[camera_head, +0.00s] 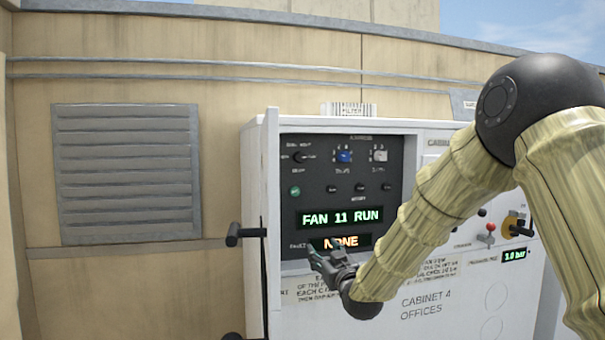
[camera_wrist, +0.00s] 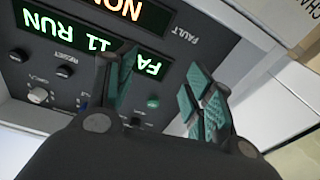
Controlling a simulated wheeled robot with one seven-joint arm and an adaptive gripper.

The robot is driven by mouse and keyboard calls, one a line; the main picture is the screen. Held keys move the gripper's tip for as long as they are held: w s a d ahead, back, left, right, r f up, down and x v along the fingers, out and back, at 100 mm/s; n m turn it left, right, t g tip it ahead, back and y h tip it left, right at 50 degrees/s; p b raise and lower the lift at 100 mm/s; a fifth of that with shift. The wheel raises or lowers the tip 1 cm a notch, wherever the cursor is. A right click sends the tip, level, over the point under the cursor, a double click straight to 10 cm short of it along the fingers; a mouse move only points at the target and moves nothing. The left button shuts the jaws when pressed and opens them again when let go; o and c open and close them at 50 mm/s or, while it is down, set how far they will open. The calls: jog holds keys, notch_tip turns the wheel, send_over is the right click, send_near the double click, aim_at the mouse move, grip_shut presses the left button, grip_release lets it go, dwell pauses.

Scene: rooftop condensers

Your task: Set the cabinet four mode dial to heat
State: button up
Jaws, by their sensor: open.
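Cabinet 4 (camera_head: 425,315) is a white box with a dark control panel (camera_head: 325,195). The panel's top row has a dark dial (camera_head: 300,157) at left with small labels around it, a blue knob (camera_head: 344,156) and a white knob (camera_head: 380,156). The labels are too small to read surely, so I cannot tell which control is the mode dial or its setting. My gripper (camera_head: 325,256) is open and empty in front of the lower panel, below the dials. In the upside-down wrist view, the white knob (camera_wrist: 38,96) and blue knob (camera_wrist: 82,101) lie beyond my fingers (camera_wrist: 165,82).
Displays read "FAN 11 RUN" (camera_head: 341,218) and "NONE" (camera_head: 341,243). A green button (camera_head: 295,190) and small dark buttons sit below the dials. A black-ended handle (camera_head: 245,233) sticks out at the cabinet's left. A red-topped switch (camera_head: 490,229) and yellow-and-black knob (camera_head: 517,227) are at right.

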aim_at(299, 161)
notch_tip(299, 161, up, 21)
jog(key=a+n+t+y+p, duration=0.2)
jog(key=t, duration=0.1)
jog(key=p+x, duration=0.2)
jog(key=x, duration=0.1)
jog(key=p+x, duration=0.1)
jog(key=x, duration=0.2)
jog(key=a+p+x, duration=0.1)
jog(key=p+x, duration=0.1)
jog(key=x, duration=0.1)
jog(key=shift+w+r+p, duration=0.1)
jog(key=shift+w+p, duration=0.05)
jog(key=shift+p, duration=0.15)
jog(key=shift+w+a, duration=0.4)
jog(key=shift+w, duration=0.15)
jog(key=shift+w+a, duration=0.1)
jog(key=c, duration=0.6)
jog(key=shift+d, duration=0.2)
jog(key=c, duration=0.4)
